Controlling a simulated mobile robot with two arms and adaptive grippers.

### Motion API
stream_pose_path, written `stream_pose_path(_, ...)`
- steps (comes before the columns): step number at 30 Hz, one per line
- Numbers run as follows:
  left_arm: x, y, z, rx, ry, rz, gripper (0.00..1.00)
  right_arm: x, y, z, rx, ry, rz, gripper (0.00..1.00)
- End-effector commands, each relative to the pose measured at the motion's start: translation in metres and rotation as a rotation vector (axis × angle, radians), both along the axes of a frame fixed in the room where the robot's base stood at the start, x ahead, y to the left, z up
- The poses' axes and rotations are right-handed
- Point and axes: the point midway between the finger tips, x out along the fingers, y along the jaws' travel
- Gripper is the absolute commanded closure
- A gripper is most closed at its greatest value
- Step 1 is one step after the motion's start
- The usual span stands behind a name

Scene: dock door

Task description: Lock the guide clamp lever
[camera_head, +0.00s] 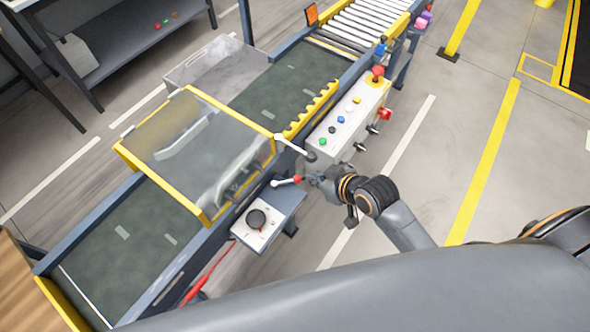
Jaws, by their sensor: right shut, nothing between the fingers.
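Two levers are on the near side of the conveyor by the hood's corner; I cannot tell for sure which is the guide clamp lever. One is a pale lever (292,145) with a dark knob, slanting down to the right from the conveyor's edge. The other is a short pale lever with a red tip (297,179), just below. My right gripper (310,178) is shut and empty, right beside the red tip and below the dark knob. Whether it touches either lever cannot be made out. My left gripper is not in view.
A yellow-framed clear hood (190,150) covers part of the green conveyor belt (285,85). A white control panel (345,115) with buttons stands to the right of the belt. A box with a black dial (257,219) sits below the levers.

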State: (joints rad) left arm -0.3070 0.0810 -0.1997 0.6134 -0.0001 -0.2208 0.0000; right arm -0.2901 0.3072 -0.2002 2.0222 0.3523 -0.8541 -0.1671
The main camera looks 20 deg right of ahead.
Motion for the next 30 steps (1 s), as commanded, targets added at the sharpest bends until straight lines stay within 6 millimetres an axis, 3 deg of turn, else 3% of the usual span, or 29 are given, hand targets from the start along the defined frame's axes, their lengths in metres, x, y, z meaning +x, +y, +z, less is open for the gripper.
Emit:
stream_pose_path(16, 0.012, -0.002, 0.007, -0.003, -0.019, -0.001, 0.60, 0.055, 0.026, -0.056, 0.001, 0.000, -0.001, 1.00)
stream_pose_path(30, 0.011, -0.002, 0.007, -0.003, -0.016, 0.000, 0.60, 0.065, 0.030, -0.067, 0.000, -0.001, 0.000, 1.00)
